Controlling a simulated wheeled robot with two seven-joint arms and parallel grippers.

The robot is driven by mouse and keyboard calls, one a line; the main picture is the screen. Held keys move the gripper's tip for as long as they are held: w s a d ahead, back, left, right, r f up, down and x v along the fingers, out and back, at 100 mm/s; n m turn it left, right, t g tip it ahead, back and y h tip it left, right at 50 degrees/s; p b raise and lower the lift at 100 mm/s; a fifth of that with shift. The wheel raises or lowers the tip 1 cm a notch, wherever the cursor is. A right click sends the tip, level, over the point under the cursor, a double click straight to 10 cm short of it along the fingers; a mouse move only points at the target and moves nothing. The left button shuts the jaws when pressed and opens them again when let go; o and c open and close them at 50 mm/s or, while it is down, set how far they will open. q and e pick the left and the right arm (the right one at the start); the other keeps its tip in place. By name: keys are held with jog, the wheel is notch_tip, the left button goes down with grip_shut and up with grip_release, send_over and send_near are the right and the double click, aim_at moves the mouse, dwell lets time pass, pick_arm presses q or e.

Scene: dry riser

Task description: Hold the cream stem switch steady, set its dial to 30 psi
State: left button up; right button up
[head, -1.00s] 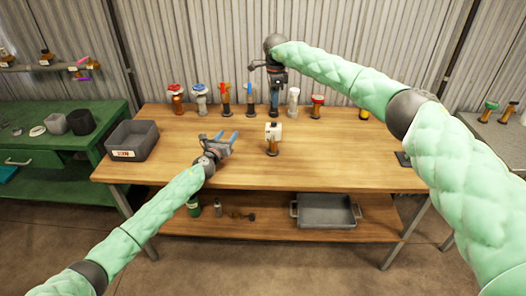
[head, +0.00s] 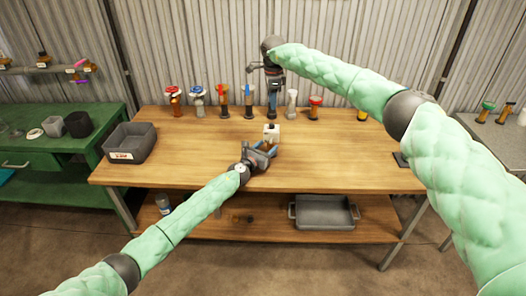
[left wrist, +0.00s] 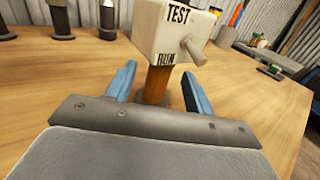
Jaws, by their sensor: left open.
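The cream stem switch (head: 271,131) stands upright on the table, a cream block on a brown stem. In the left wrist view the cream block (left wrist: 178,32) carries the words "TEST" and what looks like "FLOW", with a cream peg sticking out to the right. No psi scale is readable. My left gripper (head: 264,149) is open, low in front of the switch. In the left wrist view its blue fingers (left wrist: 160,86) stand either side of the brown stem, with gaps visible. My right gripper (head: 273,79) hangs above the back row of fittings; its jaws are too small to read.
Several fittings with red, blue and white tops, such as a red-topped one (head: 174,101), line the table's back edge. A grey bin (head: 130,142) sits at the left end. A grey tray (head: 324,213) is on the lower shelf. The table (head: 345,155) is clear right of the switch.

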aim_at(272, 124)
pick_arm(q)
jog(key=shift+x, duration=1.95)
grip_shut()
pick_arm(e)
jog(key=shift+o, duration=0.8)
pick_arm(q)
jog(key=shift+w, duration=0.1)
pick_arm(e)
jog(key=shift+n, duration=0.5)
notch_tip(272, 124, down, 10)
jog(key=shift+r, duration=0.1)
jog(key=shift+d, duration=0.1)
grip_shut()
